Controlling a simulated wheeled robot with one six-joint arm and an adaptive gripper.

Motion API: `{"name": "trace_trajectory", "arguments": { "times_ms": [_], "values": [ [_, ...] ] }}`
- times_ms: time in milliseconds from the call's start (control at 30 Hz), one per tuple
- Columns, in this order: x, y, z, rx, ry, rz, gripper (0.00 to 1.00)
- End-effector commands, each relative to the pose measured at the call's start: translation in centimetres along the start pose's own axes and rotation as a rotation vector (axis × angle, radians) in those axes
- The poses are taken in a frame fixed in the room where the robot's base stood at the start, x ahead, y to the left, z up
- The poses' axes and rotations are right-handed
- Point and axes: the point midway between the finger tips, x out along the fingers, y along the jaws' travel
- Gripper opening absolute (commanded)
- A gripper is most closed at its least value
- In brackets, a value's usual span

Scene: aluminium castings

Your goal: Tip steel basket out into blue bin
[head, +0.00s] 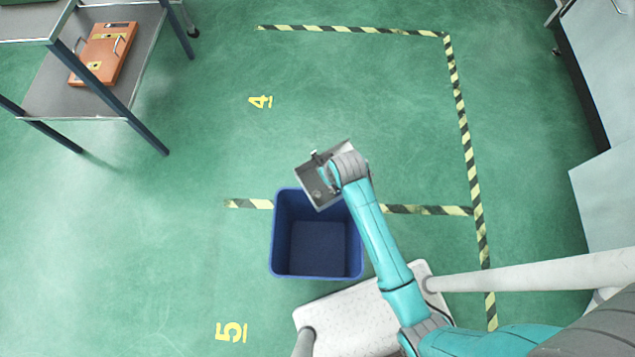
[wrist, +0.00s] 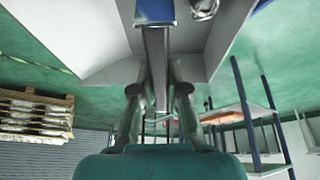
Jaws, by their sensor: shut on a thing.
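The steel basket (head: 309,173) is a small grey open box. It hangs over the far edge of the blue bin (head: 273,235) and looks tilted in the head view. My gripper (head: 328,172) is shut on the basket. In the wrist view my two fingers (wrist: 160,92) are on either side of a grey bar of the basket, whose pale walls (wrist: 85,35) fill the top. A shiny rounded metal piece (wrist: 204,8) shows in the basket there; it may be a casting. The bin's visible floor looks empty; its far right corner is hidden by the basket and my arm.
The bin stands on the green floor across a striped tape line (head: 425,210). A trolley (head: 60,85) with an orange case (head: 104,52) stands at the upper left. Grey cabinets (head: 600,200) stand at the right. The floor left of the bin is clear.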

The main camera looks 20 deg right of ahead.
Motion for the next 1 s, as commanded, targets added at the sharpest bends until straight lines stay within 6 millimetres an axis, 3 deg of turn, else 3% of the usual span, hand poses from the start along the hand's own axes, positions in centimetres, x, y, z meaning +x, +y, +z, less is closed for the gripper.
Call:
{"name": "trace_trajectory", "arguments": {
  "times_ms": [500,1000],
  "values": [
    [-2.3,-10.3,13.8,-0.541,0.043,-0.154,0.00],
    [-3.5,-16.1,21.4,-0.849,0.070,-0.241,0.00]
  ]
}}
